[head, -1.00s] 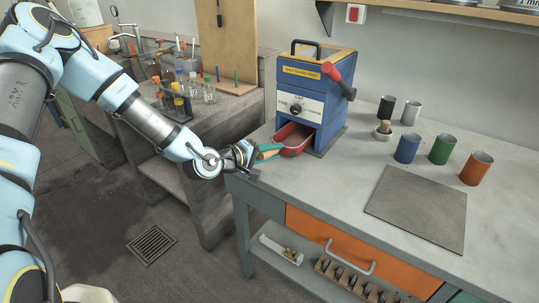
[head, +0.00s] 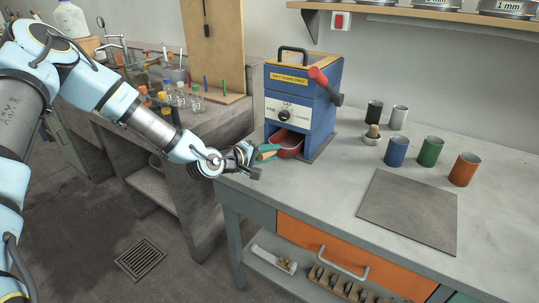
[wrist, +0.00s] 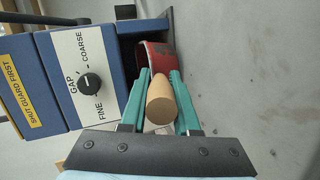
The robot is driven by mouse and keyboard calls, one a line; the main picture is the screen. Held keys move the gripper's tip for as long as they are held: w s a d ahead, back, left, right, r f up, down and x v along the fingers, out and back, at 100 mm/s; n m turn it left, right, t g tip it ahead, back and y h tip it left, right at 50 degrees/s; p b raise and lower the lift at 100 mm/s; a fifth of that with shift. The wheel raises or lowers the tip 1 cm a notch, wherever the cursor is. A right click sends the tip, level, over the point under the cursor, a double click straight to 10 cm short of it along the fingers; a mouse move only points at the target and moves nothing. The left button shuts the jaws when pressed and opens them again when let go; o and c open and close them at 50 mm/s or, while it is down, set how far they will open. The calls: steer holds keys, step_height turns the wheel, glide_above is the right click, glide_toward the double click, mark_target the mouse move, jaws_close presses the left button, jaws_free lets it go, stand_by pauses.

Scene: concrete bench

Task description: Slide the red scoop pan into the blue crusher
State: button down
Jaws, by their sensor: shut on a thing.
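The red scoop pan (head: 290,144) sits partly inside the low front opening of the blue crusher (head: 325,117), with its outer part sticking out. In the wrist view the pan (wrist: 154,58) shows beyond my fingers, its far end hidden inside the crusher (wrist: 50,70). My gripper (head: 265,152) is at the left edge of the bench, in front of the opening. Its teal fingers are shut on the pan's pale wooden handle (wrist: 160,102), one on each side. The crusher's red-knobbed lever (head: 324,84) stands at its upper right.
A grey mat (head: 408,211) lies at the front right of the bench (head: 325,190). A side counter with bottles (head: 197,98) is behind my arm.

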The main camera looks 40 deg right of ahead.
steer(key=c, duration=0.6)
jaws_free()
steer(key=shift+o, duration=0.2)
steer(key=b+v, duration=0.2)
steer(key=v, duration=0.8)
steer(key=shift+a+r, duration=0.1)
steer(key=shift+a, duration=0.25)
